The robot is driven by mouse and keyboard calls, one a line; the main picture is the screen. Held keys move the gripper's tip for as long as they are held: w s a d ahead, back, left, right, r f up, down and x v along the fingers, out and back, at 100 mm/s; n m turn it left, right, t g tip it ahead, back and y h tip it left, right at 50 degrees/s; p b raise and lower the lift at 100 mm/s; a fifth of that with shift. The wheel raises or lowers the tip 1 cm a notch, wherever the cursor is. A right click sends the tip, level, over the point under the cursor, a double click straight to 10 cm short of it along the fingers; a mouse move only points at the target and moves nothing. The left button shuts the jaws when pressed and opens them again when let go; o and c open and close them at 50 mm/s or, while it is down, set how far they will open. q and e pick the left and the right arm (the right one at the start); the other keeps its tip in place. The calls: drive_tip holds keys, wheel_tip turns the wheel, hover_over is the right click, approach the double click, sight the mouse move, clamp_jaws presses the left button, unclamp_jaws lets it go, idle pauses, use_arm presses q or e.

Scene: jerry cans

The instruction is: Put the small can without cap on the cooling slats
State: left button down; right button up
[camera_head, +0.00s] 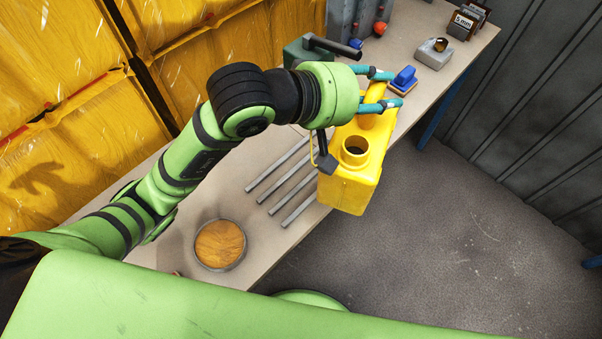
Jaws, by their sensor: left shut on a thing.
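My left gripper (387,89) is shut on the handle of a yellow can (350,189). The can's round neck is open, with no cap on it. The can hangs at the bench's front edge, just right of the cooling slats, and hides their right ends. I cannot tell how high its base is above the bench. The cooling slats (288,190) are several parallel grey bars lying on the bench. My right gripper is not in view.
The bench (185,255) runs from lower left to upper right. A round wooden disc (220,244) lies near the slats. A dark green thing (304,52), a blue-handled tool (403,77) and a grey block (434,53) stand farther back. Open floor lies right of the bench.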

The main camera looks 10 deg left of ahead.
use_arm(q)
drive_tip(key=shift+d+r, duration=0.1)
drive_tip(key=w+a+f+p, duration=0.4)
drive_tip(key=a+f, duration=0.6)
drive_tip(key=f, duration=0.1)
drive_tip(key=shift+a, duration=0.3)
drive_tip(key=c, duration=0.9)
unclamp_jaws()
drive_tip(key=shift+o, duration=0.2)
